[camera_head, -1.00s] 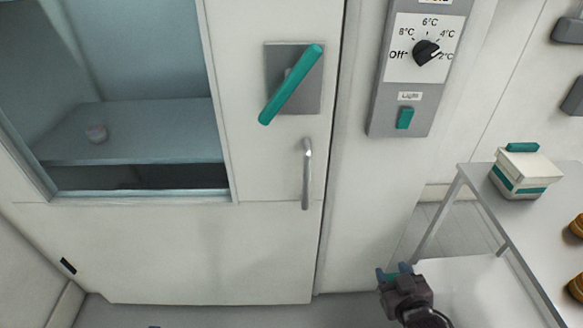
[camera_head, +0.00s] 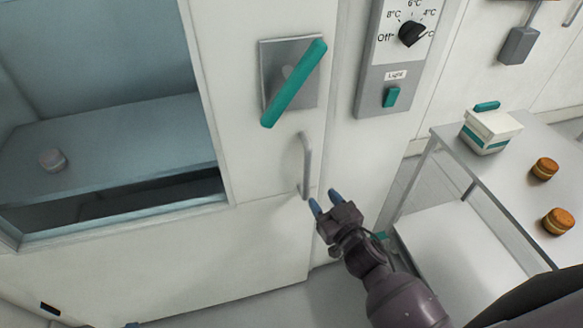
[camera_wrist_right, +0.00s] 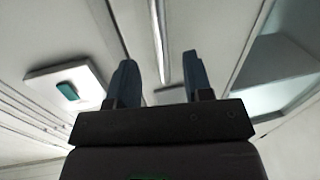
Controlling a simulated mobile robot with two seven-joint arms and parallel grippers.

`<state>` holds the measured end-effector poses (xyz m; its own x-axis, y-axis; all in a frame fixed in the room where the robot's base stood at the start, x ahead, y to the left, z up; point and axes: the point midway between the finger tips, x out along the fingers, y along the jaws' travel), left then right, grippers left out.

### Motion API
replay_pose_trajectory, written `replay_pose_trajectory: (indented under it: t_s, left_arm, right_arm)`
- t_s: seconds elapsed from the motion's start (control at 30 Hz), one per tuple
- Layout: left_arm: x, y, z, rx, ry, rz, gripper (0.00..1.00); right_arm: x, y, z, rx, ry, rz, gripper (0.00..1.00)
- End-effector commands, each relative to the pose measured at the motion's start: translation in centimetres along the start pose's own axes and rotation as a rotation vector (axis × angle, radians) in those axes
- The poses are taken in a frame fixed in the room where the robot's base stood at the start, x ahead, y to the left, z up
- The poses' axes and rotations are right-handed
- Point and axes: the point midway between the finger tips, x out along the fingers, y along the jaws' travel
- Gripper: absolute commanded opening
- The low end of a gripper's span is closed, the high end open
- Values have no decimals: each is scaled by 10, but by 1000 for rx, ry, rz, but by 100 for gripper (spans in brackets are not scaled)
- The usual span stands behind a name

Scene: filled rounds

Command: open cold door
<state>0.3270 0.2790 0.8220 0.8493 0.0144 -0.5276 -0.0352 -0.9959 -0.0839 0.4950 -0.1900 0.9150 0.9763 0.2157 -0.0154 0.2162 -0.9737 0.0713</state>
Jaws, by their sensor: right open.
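The white cold door (camera_head: 262,232) is in its frame, with a window at its left. It carries a teal lever (camera_head: 294,84) on a grey plate, slanting from upper right to lower left. Below the lever is a vertical metal pull handle (camera_head: 307,166). My right gripper (camera_head: 324,200) is open and empty, with blue fingertips just below and right of the pull handle's lower end. In the right wrist view the handle (camera_wrist_right: 160,45) shows beyond and between the two open fingers (camera_wrist_right: 158,80).
A grey control panel (camera_head: 391,62) with a dial and teal light switch is on the wall right of the door. A metal cart (camera_head: 497,215) stands at the right, bearing a white-teal box (camera_head: 488,132) and two orange-brown round items (camera_head: 557,221).

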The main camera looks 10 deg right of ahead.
Motion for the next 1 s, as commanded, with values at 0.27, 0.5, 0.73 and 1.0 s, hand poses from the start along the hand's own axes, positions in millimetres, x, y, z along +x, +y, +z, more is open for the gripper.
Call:
replay_pose_trajectory:
  t_s: [0.27,0.5,0.73,1.0]
  left_arm:
    - [2,2,-6,0,14,3,0]
    - [0,1,-5,-2,10,2,0]
    - [-3,1,-2,-3,2,0,0]
    - [-2,0,0,-1,2,0,0]
  right_arm:
    - [8,-2,-3,71,16,-13,46]
    - [43,-2,-4,70,17,-12,46]
    - [80,-3,-5,70,16,-12,46]
    - [104,-3,-4,70,14,-12,46]
